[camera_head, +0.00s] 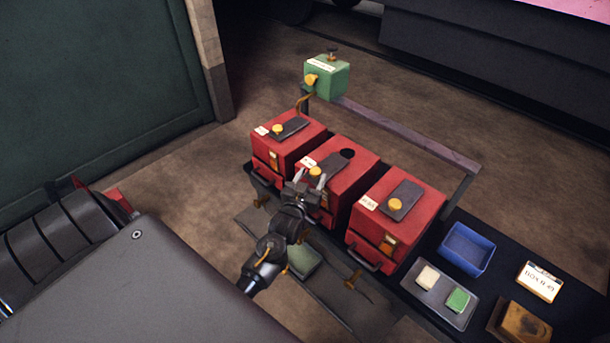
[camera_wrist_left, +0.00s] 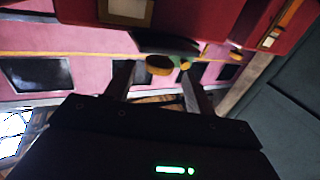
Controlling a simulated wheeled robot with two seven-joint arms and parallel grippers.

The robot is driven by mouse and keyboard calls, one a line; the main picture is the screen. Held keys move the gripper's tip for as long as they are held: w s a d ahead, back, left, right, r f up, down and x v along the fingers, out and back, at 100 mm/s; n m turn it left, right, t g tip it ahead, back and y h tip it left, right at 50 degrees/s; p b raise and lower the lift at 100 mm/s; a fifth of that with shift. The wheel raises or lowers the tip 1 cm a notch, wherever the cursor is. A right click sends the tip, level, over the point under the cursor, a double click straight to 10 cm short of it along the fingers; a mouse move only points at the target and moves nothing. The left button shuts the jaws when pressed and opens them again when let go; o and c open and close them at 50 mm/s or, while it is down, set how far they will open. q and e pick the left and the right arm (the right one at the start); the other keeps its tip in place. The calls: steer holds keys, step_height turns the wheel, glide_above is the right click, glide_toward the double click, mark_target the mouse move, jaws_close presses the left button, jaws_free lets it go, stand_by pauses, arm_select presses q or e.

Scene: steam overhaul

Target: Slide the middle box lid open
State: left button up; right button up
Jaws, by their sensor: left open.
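Three red boxes stand in a row in the head view, each with a dark lid and a yellow knob. On the middle box (camera_head: 352,182), the lid (camera_head: 334,163) lies off a round dark opening (camera_head: 347,153), which shows at its far end. The lid's yellow knob (camera_head: 316,171) is at the near end. My left gripper (camera_head: 309,180) is open at the near side of this knob. In the left wrist view, a yellow knob (camera_wrist_left: 159,65) appears between the open fingers (camera_wrist_left: 157,85); contact cannot be told. My right gripper is not in view.
The left red box (camera_head: 290,150) and right red box (camera_head: 420,210) flank the middle one closely. A green box (camera_head: 327,78) stands behind on a rail. A blue bin (camera_head: 467,249) and a grey tray (camera_head: 437,301) with two small blocks lie at right.

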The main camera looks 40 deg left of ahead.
arm_select(q)
steer(key=b+v, duration=0.1)
steer(key=v, duration=0.6)
steer(key=shift+s, duration=0.4)
steer(key=s+d+f+m+g+h, duration=0.1)
steer(key=s+d+f+g, duration=0.25)
steer(key=f, duration=0.75)
steer(key=s+d+f+m+g+h, duration=0.15)
steer(key=s+f, duration=0.35)
steer(key=f, duration=0.5)
steer(key=s+d+f+m+g+h, duration=0.1)
steer(key=s+d+f+g+h, duration=0.2)
steer(key=f, duration=0.8)
steer(key=s+f+g, duration=0.2)
steer(key=s+f, duration=0.3)
steer(key=s, duration=0.5)
steer(key=s+a+f+m+g, duration=0.1)
steer(key=s+f+g, duration=0.2)
steer(key=s, duration=0.7)
steer(key=s+f+m+g, duration=0.1)
steer(key=s+f+g, duration=0.2)
steer(key=s+f, duration=0.5)
steer(key=s+y, duration=0.1)
steer(key=s, duration=0.2)
steer(key=shift+a+b, duration=0.25)
steer(key=shift+b, duration=0.05)
